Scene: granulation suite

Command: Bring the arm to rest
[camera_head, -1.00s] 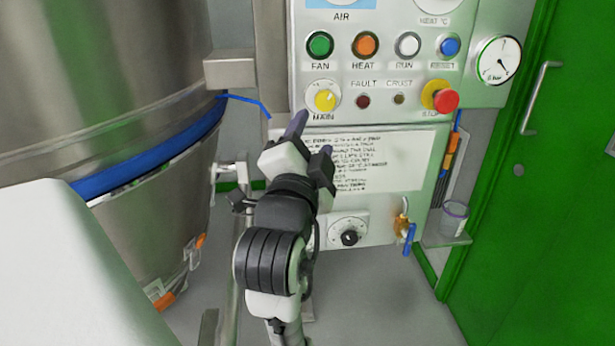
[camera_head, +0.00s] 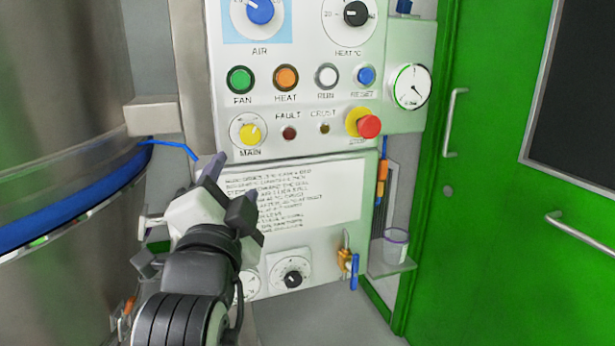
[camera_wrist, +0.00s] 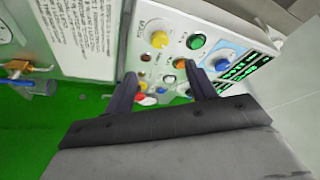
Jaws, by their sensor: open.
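My gripper (camera_head: 232,184) is in front of the control panel (camera_head: 345,128), just below the yellow MAIN knob (camera_head: 249,134). Its two fingers are apart with nothing between them. In the wrist view the open fingers (camera_wrist: 162,88) point toward the panel's buttons, with the yellow knob (camera_wrist: 159,40) above them. I cannot tell how far the fingertips are from the panel. My arm reaches up from the bottom edge in the head view and hides the panel's lower left part.
A large steel vessel (camera_head: 60,120) with a blue band stands at left. A red STOP button (camera_head: 369,126) sticks out of the panel. A gauge (camera_head: 411,86), a blue-handled valve (camera_head: 353,270) and a cup (camera_head: 396,245) are right of my gripper. A green door (camera_head: 490,210) stands at far right.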

